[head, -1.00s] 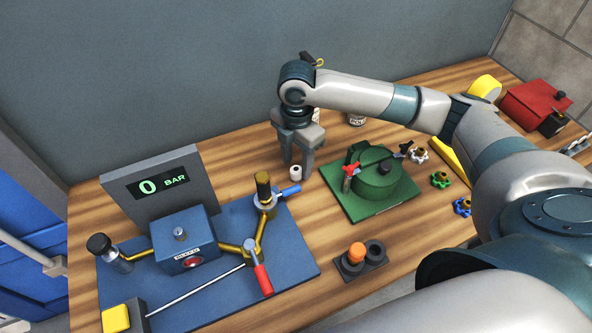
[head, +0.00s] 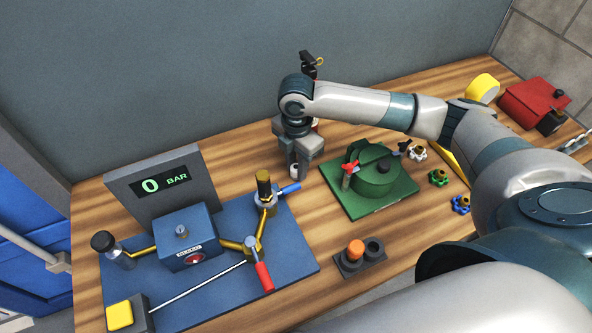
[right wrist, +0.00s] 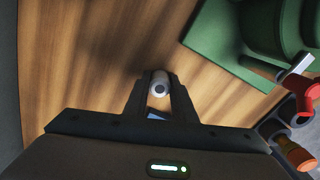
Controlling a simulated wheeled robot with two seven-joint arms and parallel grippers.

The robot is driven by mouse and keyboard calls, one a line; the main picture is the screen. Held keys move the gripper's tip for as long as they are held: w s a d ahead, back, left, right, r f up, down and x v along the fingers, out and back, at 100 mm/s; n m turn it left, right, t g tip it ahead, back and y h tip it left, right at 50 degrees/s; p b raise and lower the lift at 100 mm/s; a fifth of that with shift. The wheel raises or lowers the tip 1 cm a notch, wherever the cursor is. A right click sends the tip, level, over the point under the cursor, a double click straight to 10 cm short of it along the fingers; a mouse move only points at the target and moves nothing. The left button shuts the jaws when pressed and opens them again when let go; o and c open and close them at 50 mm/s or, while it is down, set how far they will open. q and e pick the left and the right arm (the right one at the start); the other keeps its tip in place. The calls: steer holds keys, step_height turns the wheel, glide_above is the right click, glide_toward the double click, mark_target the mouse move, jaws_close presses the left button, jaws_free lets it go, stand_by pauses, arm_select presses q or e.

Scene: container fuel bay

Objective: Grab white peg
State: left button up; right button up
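The white peg (head: 294,171) is a small pale cylinder at the back middle of the wooden table, left of the green unit. My right gripper (head: 299,170) points down over it, with one finger on each side. In the right wrist view the peg (right wrist: 160,86) sits between the two fingertips of my right gripper (right wrist: 161,92). The fingers look closed against its sides. The fingers partly hide the peg in the head view. I cannot tell whether it is clear of the tabletop. My left gripper is not in view.
A green base (head: 372,208) with a round green housing stands close on the right. A blue panel (head: 285,248) with valves, levers and a grey display (head: 150,185) lies on the left. A dark holder (head: 347,268) with an orange peg (head: 356,249) is in front. Bare table separates them.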

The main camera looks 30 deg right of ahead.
mark_target(296, 166)
steer(key=shift+r, duration=0.15)
step_height(296, 166, up, 9)
steer(key=b, duration=0.2)
steer(key=shift+b, duration=0.35)
steer(key=shift+r, duration=0.4)
